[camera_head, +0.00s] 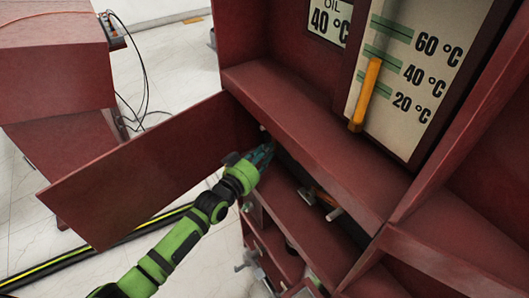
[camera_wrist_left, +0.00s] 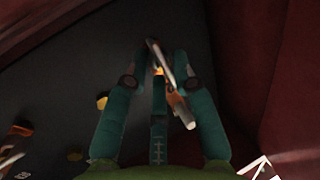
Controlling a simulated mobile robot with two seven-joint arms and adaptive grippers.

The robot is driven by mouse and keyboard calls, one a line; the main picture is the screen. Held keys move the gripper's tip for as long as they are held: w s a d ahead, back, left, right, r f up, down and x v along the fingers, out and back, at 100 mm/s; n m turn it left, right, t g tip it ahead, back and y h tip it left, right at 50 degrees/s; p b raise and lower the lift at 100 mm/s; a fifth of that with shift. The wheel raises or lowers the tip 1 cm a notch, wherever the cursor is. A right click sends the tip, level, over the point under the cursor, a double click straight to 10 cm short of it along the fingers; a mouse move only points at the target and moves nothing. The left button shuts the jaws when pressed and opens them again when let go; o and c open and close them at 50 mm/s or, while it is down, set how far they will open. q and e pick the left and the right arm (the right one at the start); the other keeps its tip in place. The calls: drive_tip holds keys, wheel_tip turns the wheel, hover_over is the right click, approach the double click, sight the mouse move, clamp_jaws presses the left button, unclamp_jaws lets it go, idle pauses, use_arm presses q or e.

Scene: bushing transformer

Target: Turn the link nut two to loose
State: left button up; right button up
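My left gripper (camera_head: 263,156) reaches into the red cabinet's dark compartment, just beside the open door panel. In the left wrist view its teal fingers (camera_wrist_left: 160,68) are spread apart, with a metal bar (camera_wrist_left: 160,58) and a pale cylinder (camera_wrist_left: 182,112) with a copper-orange part showing between and beyond them. I cannot tell whether the fingers touch these parts, or which of them is link nut two. In the head view, a similar metal and orange fitting (camera_head: 325,198) sits in the compartment to the right of my gripper. My right gripper is not in view.
The door panel (camera_head: 140,175) stands open at left. A red ledge (camera_head: 305,140) overhangs the compartment, below a thermometer gauge (camera_head: 395,95). A yellow-orange fitting (camera_wrist_left: 102,102) and other small parts lie left in the wrist view; a red wall (camera_wrist_left: 265,70) bounds the right.

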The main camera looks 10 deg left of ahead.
use_arm(q)
drive_tip(key=shift+o, duration=0.8)
drive_tip(key=shift+w+a+r, duration=0.1)
drive_tip(key=shift+r, duration=0.2)
drive_tip(key=shift+f, duration=0.15)
drive_tip(key=v, duration=1.2)
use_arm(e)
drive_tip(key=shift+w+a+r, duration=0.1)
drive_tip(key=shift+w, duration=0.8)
use_arm(q)
drive_tip(key=shift+c, duration=0.2)
